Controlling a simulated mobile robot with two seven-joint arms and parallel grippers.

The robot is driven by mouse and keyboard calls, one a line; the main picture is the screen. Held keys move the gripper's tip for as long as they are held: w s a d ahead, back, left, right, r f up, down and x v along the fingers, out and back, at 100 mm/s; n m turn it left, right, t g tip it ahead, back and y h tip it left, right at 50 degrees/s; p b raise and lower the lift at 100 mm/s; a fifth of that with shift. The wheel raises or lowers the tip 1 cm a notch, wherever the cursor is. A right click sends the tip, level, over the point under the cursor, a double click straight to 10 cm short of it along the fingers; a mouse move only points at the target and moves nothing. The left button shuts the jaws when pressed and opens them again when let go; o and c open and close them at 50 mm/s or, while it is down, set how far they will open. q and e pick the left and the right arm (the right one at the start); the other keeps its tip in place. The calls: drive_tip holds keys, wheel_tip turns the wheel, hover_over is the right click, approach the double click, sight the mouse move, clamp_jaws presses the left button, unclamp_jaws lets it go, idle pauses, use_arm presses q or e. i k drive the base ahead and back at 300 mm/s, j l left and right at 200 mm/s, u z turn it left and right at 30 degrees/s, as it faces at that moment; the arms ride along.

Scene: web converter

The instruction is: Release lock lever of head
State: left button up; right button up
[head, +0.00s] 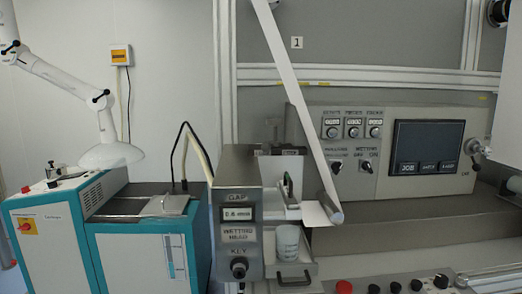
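The wetting head (240,190) is a grey box in the middle of the head view. Its front carries a GAP display (239,213), a WETTING HEAD label and a black key knob (239,268). Just right of it a small dark upright part (286,187) shows above a white block; I cannot tell whether this is the lock lever. A metal clamp-like part (272,130) stands behind the head. A white web strip (292,95) runs down to a roller (332,207) right of the head. Neither of my grippers is in view.
A white cup (288,243) stands on a small tray below the head. A control panel (386,150) with knobs and a screen is at the right. A teal cabinet (135,258) and a white jointed arm with a hood (110,154) are at the left. Buttons line the bottom right.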

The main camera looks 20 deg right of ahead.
sight(265, 147)
drive_tip(key=i+j, duration=0.4)
drive_tip(key=i, duration=0.15)
drive_tip(key=i+j, duration=0.4)
drive_tip(key=i, duration=0.15)
drive_tip(key=i+j, duration=0.35)
drive_tip(key=i, duration=0.2)
drive_tip(key=i+j, duration=0.4)
drive_tip(key=i, duration=0.15)
drive_tip(key=z, duration=2.95)
